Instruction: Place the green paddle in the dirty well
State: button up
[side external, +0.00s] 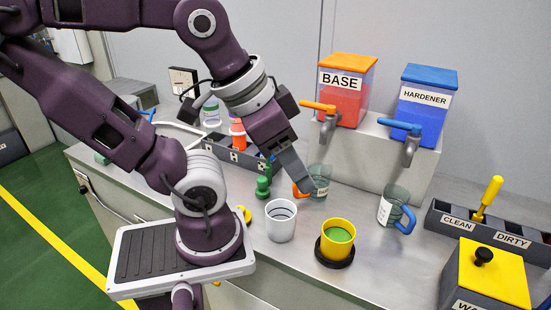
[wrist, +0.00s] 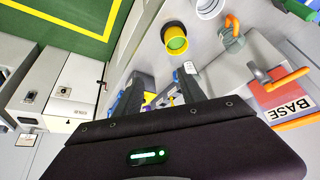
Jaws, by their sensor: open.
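I cannot make out a green paddle for certain. A small green upright piece with a rounded top (side external: 263,187) stands on the counter, left of my gripper (side external: 304,180). The dirty well is in the grey rack (side external: 452,238) at the right, by the label DIRTY (side external: 511,241); its inside is mostly hidden. A yellow-handled paddle (side external: 489,195) stands in that rack near the label CLEAN; I cannot tell its exact compartment. My gripper is open and low over the counter, close to the orange-handled clear cup. The wrist view shows both fingers (wrist: 165,90) apart.
A yellow cup with green contents (side external: 338,240) sits on a black base. A white cup (side external: 281,220) is beside it. A blue-handled clear cup (side external: 393,208) stands below the HARDENER dispenser (side external: 424,105). The BASE dispenser (side external: 344,92) is left of it. A yellow-lidded box (side external: 490,270) stands front right.

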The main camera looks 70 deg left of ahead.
jog(key=w+a+f+m+g+y, duration=0.1)
jog(key=a+f+m+g+y, duration=0.2)
jog(key=a, duration=0.9)
jog(key=w+a+f+m+g+y, duration=0.2)
jog(key=a+f+m+g+y, duration=0.2)
jog(key=a, duration=0.8)
jog(key=w+a+f+m+g+y, duration=0.2)
jog(key=a+f+m, duration=0.4)
jog(key=a+f, duration=0.3)
jog(key=shift+a+f+m+g+y, duration=0.15)
jog(key=shift+a+g+y, duration=0.3)
jog(key=shift+a, duration=0.55)
jog(key=shift+a+r+m+g+y, duration=0.15)
jog(key=shift+a+g+y, duration=0.1)
jog(key=shift+a+y, duration=0.6)
jog(key=shift+w+a+f, duration=0.1)
grip_shut()
